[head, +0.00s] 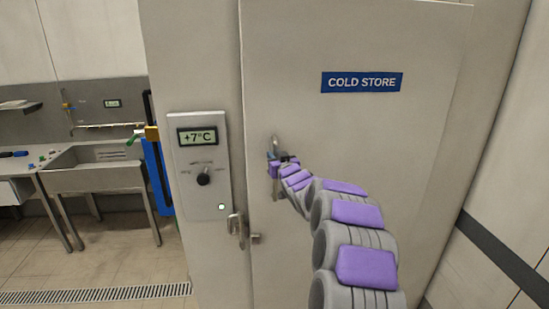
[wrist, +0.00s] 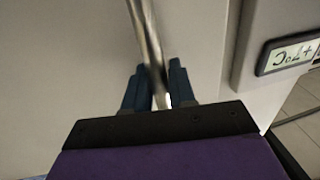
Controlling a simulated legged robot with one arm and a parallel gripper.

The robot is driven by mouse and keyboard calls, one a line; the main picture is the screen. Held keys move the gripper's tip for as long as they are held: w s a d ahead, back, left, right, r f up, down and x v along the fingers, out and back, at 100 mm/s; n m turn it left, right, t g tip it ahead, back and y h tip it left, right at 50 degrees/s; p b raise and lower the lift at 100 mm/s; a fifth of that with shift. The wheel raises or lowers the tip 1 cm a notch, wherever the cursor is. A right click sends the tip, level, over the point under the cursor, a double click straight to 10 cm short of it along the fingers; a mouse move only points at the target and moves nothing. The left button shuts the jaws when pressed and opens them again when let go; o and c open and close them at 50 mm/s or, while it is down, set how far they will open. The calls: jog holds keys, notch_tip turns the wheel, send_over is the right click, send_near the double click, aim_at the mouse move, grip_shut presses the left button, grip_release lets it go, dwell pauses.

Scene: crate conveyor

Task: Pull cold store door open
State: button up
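The cold store door (head: 350,140) is a large pale panel with a blue COLD STORE sign (head: 362,82). It looks closed or nearly so against the frame at its left edge. Its metal handle (head: 275,146) is an upright bar near that edge. My gripper (head: 278,160) is at the handle. In the wrist view the handle bar (wrist: 149,45) runs between the two dark fingers of my gripper (wrist: 157,78), which sit close on both sides of it and appear shut on it. My gripper hides part of the handle in the head view.
A control panel (head: 200,165) reading +7°C with a dark knob is on the wall left of the door. A metal latch (head: 238,228) sits below it at the door's edge. A steel sink bench (head: 100,178) stands at the left. The tiled floor there has free room.

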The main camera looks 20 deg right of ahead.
jog(key=shift+d, duration=0.1)
jog(key=c, duration=0.3)
grip_shut()
jog(key=shift+f, duration=0.1)
